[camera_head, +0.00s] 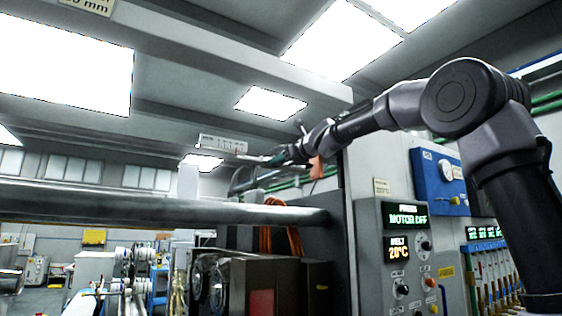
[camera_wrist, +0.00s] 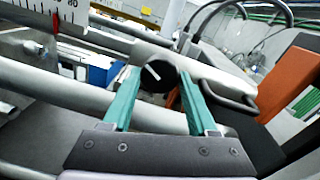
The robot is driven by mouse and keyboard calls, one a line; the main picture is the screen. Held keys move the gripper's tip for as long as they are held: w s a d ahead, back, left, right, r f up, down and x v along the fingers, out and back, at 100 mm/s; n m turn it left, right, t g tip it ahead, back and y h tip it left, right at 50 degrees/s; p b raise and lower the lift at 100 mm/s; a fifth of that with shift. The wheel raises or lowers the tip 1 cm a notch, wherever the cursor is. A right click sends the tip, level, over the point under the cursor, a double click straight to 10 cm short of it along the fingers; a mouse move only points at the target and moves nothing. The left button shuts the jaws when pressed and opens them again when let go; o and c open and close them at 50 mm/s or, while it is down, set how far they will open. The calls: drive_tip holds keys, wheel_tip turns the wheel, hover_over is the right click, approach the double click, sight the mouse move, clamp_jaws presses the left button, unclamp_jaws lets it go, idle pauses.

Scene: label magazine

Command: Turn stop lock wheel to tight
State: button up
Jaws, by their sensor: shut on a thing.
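The stop lock wheel (camera_wrist: 155,82) is a small black round knob with a white line mark on its face, in the middle of the wrist view. In the head view my gripper (camera_head: 268,160) is at the end of my outstretched arm, beside a white scale plate; the wheel is too small to make out there. No "tight" label is legible.
The white scale (camera_wrist: 50,18) with a red pointer is close at the upper left of the wrist view; it also shows in the head view (camera_head: 222,144). A thick metal bar (camera_head: 150,208) runs below my gripper. A control panel (camera_head: 405,255) reads "MOTOR OFF".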

drive_tip(key=o, duration=1.4)
drive_tip(key=shift+f, duration=0.15)
drive_tip(key=v, duration=1)
drive_tip(key=shift+s+d, duration=0.15)
drive_tip(key=shift+s, duration=0.2)
